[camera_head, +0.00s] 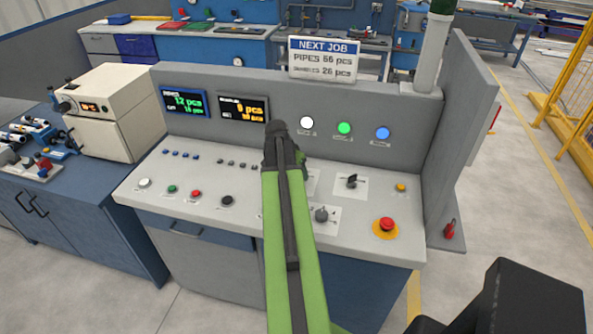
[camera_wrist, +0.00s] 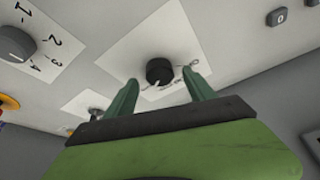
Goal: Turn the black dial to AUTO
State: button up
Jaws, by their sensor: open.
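The black dial (camera_wrist: 159,72) sits on a white plate in the middle of the wrist view. A pale mark on its face points toward the bottom of that view, and the small lettering beside it is too blurred to read. My gripper (camera_wrist: 160,77) is open, its two green fingers on either side of the dial. I cannot tell whether they touch it. In the head view my green arm reaches over the console and hides this dial; part of a white plate (camera_head: 313,183) shows beside the arm.
A grey dial numbered 1 to 4 (camera_wrist: 14,42) is nearby, also in the head view (camera_head: 321,214). A black selector (camera_head: 351,181), a red emergency button (camera_head: 386,224) and a yellow button (camera_head: 401,187) lie to the right. The upright panel (camera_head: 285,110) stands behind.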

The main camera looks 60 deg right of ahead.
jog(key=p+v, duration=1.3)
jog(key=v, duration=0.2)
jog(key=shift+r, duration=0.25)
